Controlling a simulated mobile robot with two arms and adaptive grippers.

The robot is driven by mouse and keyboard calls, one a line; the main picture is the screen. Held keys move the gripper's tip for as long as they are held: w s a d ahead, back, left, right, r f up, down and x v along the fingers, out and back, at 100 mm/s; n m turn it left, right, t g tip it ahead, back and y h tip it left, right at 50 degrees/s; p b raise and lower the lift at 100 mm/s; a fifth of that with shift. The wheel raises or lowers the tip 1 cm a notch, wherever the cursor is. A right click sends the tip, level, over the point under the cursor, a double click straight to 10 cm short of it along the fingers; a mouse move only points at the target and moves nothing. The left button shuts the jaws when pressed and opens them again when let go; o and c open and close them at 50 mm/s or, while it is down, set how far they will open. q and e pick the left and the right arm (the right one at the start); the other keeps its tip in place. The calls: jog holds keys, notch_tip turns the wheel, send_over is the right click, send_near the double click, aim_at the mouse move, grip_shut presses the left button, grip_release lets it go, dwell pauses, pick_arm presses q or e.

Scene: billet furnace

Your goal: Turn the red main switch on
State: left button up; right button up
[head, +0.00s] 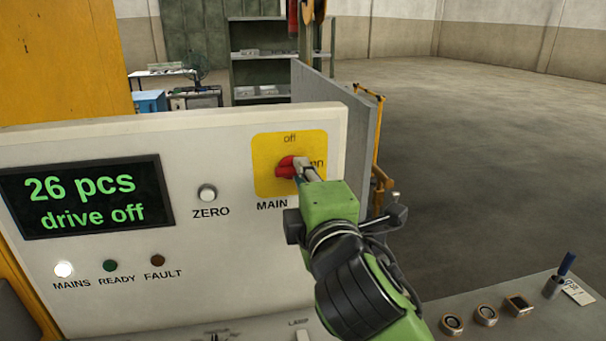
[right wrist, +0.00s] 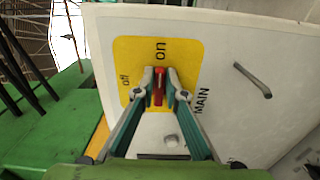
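The red main switch (head: 286,167) sits on a yellow plate (head: 262,150) on the light panel. The plate has "off" at the top and "on" at the right. In the right wrist view, the red handle (right wrist: 159,86) lies between my right gripper's fingertips (right wrist: 160,82), which press close on both sides. The handle lies in line with "on". In the head view, my right gripper (head: 305,168) reaches the switch from the lower right and hides part of the handle and of the word "on". My left gripper is out of view.
A dark display (head: 85,197) reads "26 pcs, drive off". The MAINS lamp (head: 64,269) is lit white; READY (head: 110,265) and FAULT (head: 158,260) look dark. The ZERO button (head: 207,193) is left of the switch. A grey upright plate (head: 330,92) stands behind the panel.

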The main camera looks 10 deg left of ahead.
jog(key=shift+o, duration=1)
jog(key=v, duration=1.2)
jog(key=shift+f, duration=0.1)
